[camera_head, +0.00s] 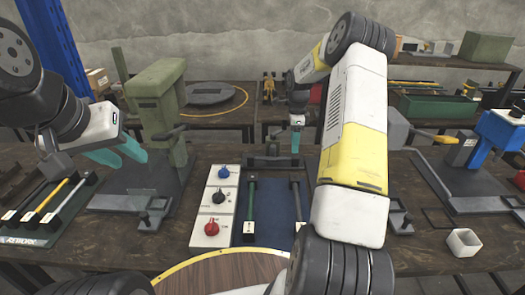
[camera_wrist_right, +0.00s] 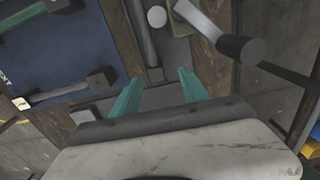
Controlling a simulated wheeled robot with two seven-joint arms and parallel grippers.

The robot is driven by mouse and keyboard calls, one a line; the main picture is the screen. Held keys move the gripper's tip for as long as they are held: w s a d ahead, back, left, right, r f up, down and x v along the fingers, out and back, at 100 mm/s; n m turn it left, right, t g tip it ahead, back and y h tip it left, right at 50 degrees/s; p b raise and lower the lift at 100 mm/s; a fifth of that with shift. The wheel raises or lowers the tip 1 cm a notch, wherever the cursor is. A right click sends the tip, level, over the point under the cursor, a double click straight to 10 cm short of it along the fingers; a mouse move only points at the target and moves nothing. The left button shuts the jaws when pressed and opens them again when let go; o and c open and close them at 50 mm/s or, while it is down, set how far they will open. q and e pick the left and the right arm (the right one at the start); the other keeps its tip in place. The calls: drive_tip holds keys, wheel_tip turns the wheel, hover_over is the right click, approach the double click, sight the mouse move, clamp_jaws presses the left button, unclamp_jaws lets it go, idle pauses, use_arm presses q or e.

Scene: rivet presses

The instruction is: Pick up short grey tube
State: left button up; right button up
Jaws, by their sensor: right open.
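A grey tube with dark end blocks (camera_head: 297,198) lies on the blue mat (camera_head: 273,213), partly hidden behind my right arm. In the right wrist view it shows at the left (camera_wrist_right: 62,93), outside the fingers. I cannot tell for certain that it is the short one. My right gripper (camera_head: 295,142) points down beyond the mat's far end. Its teal fingers (camera_wrist_right: 160,92) are open with nothing held between them; a grey cylinder (camera_wrist_right: 142,35) shows beyond the tips. My left gripper (camera_head: 120,153) is open and empty before the green press.
A green tube (camera_head: 251,205) lies beside the grey one. A panel with knobs (camera_head: 216,205) is left of the mat. The green press (camera_head: 160,110) stands left, a blue press (camera_head: 495,135) right. A rework tray (camera_head: 45,215) holds rods.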

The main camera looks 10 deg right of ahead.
sight(293, 156)
drive_tip(key=f, duration=0.7)
drive_tip(key=shift+s+a, duration=0.15)
drive_tip(key=shift+s, duration=0.25)
drive_tip(key=shift+r, duration=0.1)
clamp_jaws()
